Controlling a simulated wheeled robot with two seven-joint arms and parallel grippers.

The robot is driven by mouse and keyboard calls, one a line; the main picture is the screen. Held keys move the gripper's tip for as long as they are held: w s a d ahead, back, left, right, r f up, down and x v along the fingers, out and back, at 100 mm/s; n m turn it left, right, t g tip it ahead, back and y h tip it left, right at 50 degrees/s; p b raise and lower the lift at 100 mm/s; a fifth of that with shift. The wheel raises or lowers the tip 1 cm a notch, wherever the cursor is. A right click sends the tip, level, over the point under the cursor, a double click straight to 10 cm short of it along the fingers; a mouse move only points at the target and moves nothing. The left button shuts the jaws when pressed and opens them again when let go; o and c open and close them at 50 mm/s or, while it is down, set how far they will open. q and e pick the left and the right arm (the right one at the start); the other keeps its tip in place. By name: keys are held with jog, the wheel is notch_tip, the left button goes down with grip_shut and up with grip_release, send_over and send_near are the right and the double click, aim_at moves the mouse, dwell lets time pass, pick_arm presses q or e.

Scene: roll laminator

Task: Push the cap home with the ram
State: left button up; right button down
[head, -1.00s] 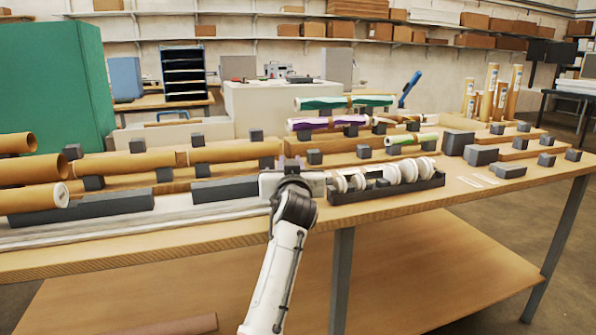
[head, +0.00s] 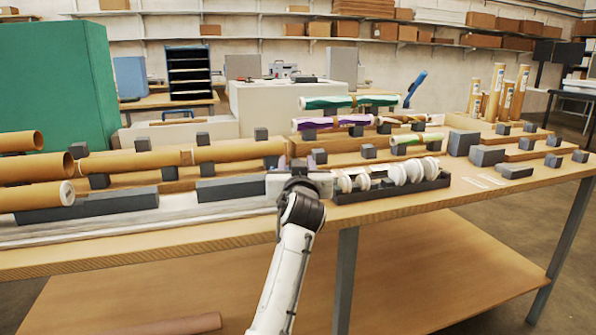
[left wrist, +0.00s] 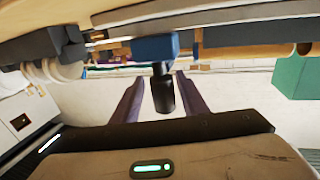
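In the head view, a brown tube lies at the front left, and a white cap (head: 67,193) shows at its right end. I cannot tell how deep it sits. My left gripper (head: 302,168) is over the right end of the pale rail (head: 150,226), beside the cap tray. In the left wrist view, a blue block with a black knob (left wrist: 163,92), which looks like the ram, is between the two fingers of my left gripper (left wrist: 158,98). The fingers are apart, with gaps on both sides of the knob. In the head view the gripper hides this block. My right gripper is not in view.
A dark tray (head: 395,191) of several white caps stands just right of the gripper. Long dark blocks (head: 85,206) lie along the rail under the tube. Brown tubes (head: 235,150) and wrapped rolls rest on supports behind. Small dark blocks stand at the right.

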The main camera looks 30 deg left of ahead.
pick_arm(q)
jog(key=v, duration=0.9)
jog(key=shift+s+d, duration=0.15)
